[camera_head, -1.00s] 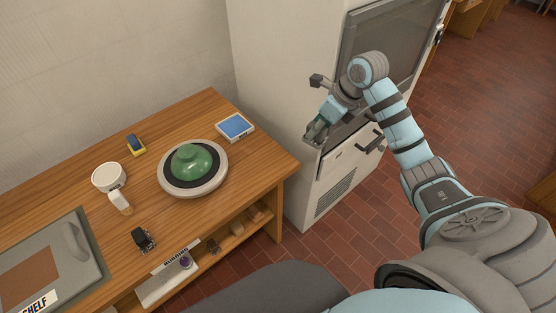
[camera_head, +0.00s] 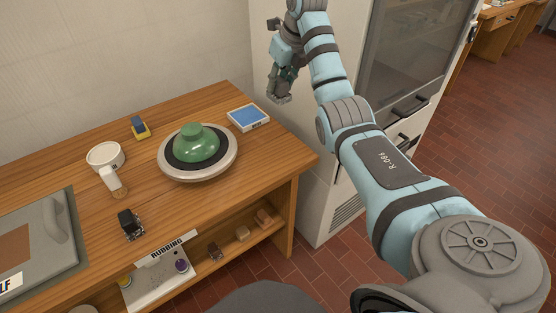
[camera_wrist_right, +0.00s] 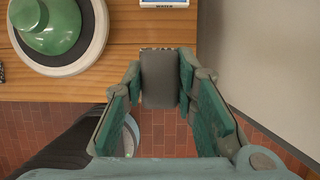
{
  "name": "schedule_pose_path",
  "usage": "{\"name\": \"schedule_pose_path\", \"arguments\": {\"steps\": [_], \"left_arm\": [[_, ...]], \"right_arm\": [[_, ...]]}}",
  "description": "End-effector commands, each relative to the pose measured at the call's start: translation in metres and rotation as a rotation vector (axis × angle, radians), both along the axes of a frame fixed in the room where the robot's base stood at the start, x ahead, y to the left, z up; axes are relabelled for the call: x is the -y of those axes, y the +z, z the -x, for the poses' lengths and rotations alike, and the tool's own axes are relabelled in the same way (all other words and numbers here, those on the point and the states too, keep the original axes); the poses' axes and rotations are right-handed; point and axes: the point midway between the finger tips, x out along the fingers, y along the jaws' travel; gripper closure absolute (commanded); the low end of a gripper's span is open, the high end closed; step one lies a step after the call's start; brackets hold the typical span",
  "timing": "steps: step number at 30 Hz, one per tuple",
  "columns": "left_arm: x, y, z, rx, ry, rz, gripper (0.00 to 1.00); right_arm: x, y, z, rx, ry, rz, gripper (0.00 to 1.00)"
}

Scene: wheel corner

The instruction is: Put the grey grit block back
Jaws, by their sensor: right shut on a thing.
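My right gripper (camera_head: 279,93) is above the floor gap between the table's right end and the tall cabinet. In the right wrist view its fingers (camera_wrist_right: 158,88) are shut on the grey grit block (camera_wrist_right: 159,80), which is upright between the green pads. In the head view the block is hard to tell apart from the fingers. My left gripper is out of view.
A green dome (camera_head: 197,143) sits on a round wheel (camera_head: 227,165) on the table. A blue-topped box (camera_head: 248,117) is near the right edge. A white cup (camera_head: 105,157), brush (camera_head: 113,180), black object (camera_head: 131,223) and "RUBBING" tray (camera_head: 145,290) stand left. The cabinet (camera_head: 335,200) stands right.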

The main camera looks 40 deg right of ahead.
Motion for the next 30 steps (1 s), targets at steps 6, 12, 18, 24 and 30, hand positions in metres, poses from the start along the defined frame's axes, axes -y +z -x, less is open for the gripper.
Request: {"name": "schedule_pose_path", "arguments": {"steps": [6, 12, 18, 24, 30], "left_arm": [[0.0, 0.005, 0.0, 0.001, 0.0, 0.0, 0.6], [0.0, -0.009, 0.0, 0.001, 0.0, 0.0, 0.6], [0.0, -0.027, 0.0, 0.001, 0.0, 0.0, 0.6], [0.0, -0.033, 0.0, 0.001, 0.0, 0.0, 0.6], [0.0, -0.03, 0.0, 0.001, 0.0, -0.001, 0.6]], "right_arm": [[0.0, 0.005, 0.0, 0.002, 0.001, 0.0, 1.0], [0.0, -0.042, 0.001, -0.002, 0.001, 0.001, 1.0], [0.0, -0.12, 0.001, -0.002, 0.001, 0.0, 1.0], [0.0, -0.155, 0.001, 0.002, 0.001, 0.0, 1.0], [0.0, -0.187, 0.001, 0.001, 0.002, 0.0, 1.0]]}}
